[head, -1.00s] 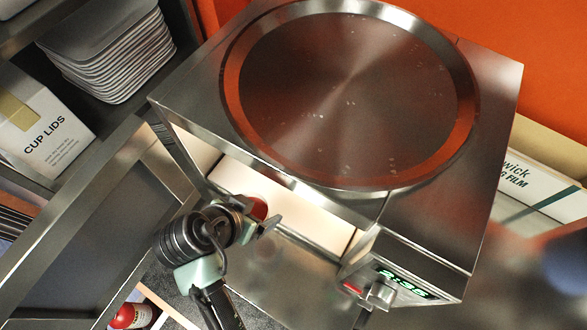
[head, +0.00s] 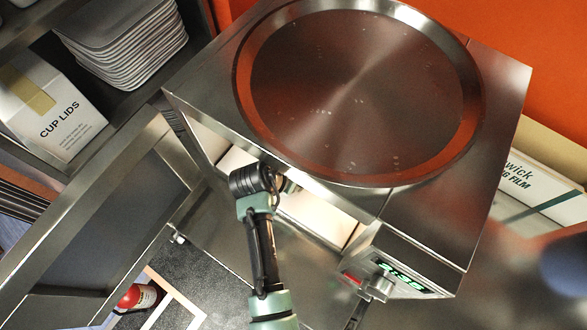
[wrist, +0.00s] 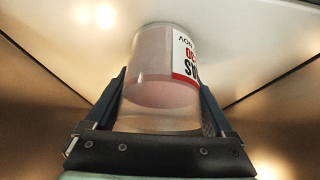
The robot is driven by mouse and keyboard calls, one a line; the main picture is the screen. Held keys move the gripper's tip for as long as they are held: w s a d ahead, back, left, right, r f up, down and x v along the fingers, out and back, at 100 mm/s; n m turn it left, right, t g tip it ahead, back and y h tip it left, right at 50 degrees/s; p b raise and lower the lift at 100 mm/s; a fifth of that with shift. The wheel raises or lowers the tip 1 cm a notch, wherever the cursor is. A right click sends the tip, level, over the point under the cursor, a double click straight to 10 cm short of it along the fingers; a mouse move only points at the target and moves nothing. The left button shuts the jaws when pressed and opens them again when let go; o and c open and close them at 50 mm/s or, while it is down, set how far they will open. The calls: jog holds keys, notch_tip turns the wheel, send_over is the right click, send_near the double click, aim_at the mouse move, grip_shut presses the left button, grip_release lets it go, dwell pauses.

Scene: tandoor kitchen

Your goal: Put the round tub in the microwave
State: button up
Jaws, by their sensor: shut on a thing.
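The round tub (wrist: 165,85) is clear-walled with pink contents and a white, red and black label. In the wrist view it sits between the two fingers of my gripper (wrist: 164,92), which is shut on it. The tub is inside the steel microwave, whose inner walls (wrist: 40,85) surround it. In the head view the microwave (head: 497,130) has its door (head: 95,235) swung open to the left. My wrist is at the opening, and the fingers and tub are hidden under the microwave's top. Whether the tub touches the microwave floor I cannot tell.
A large round steel plate (head: 360,95) lies on top of the microwave. The control panel (head: 400,280) with a green display is right of the opening. A cup lids box (head: 55,115) and stacked trays (head: 130,40) are on the left shelf. A red bottle-like object (head: 137,297) is low down.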

jog(key=shift+f, duration=0.15)
jog(key=o, duration=1.4)
jog(key=shift+b+v, duration=0.45)
jog(key=shift+v, duration=3.5)
